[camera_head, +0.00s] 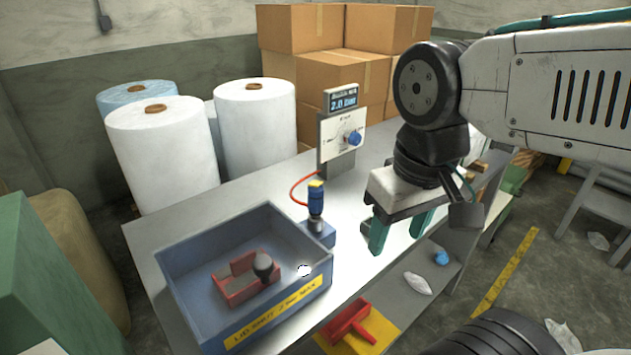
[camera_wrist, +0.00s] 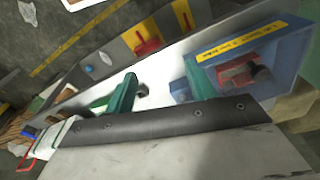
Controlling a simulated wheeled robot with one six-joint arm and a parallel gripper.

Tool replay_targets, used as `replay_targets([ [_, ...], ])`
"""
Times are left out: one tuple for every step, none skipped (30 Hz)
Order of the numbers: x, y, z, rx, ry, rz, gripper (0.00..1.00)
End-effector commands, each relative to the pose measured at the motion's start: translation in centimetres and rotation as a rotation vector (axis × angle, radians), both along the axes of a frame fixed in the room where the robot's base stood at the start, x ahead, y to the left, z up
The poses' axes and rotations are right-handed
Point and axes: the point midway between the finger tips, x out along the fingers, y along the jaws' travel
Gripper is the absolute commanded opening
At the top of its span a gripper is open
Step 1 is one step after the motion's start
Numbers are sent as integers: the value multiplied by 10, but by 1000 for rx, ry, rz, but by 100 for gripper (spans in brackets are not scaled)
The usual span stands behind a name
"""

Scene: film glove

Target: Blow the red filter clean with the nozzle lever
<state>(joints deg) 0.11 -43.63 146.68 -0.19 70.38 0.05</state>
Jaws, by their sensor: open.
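A red box-like piece with a dark rounded knob (camera_head: 240,283) lies inside the blue bin (camera_head: 190,328); I take it for the red filter, and it also shows in the wrist view (camera_wrist: 238,74). A blue nozzle with a yellow top (camera_head: 316,203) stands upright at the bin's back right corner, with a red hose running to a gauge panel. Its lever cannot be made out clearly. My gripper (camera_head: 401,238) has green fingers, spread apart and empty. It hangs above the bench's right part, to the right of nozzle and bin, touching neither.
The gauge panel (camera_head: 342,138) with a blue knob stands at the bench's back edge. A red scoop-like piece (camera_head: 348,322) lies on a yellow-marked surface below the bench front. White rolls (camera_head: 255,130) and cardboard boxes (camera_head: 340,75) stand behind. The bench (camera_head: 350,262) is bare beneath my gripper.

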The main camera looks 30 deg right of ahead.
Motion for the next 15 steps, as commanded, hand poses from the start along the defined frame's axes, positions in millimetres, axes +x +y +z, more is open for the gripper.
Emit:
replay_targets([
  [0, 0, 0, 0, 0, 0, 53],
  [0, 0, 0, 0, 0, 0, 44],
  [0, 0, 0, 0, 2, -2, 33],
  [0, -1, -1, 0, 6, -3, 25],
  [1, -1, -2, 1, 12, -5, 16],
  [2, -1, -4, 0, 23, -7, 5],
  [3, -2, -6, 0, 35, -9, 0],
  [6, -2, -7, 0, 45, -12, 0],
  [11, -4, -6, 1, 56, -16, 0],
  [16, -5, -5, 3, 65, -20, 0],
  [22, -5, -2, 6, 74, -25, 0],
  [32, -6, 2, 12, 88, -30, 0],
  [39, -6, 5, 16, 99, -30, 0],
  [48, -6, 9, 21, 109, -26, 0],
  [59, -6, 15, 28, 125, -16, 0],
])
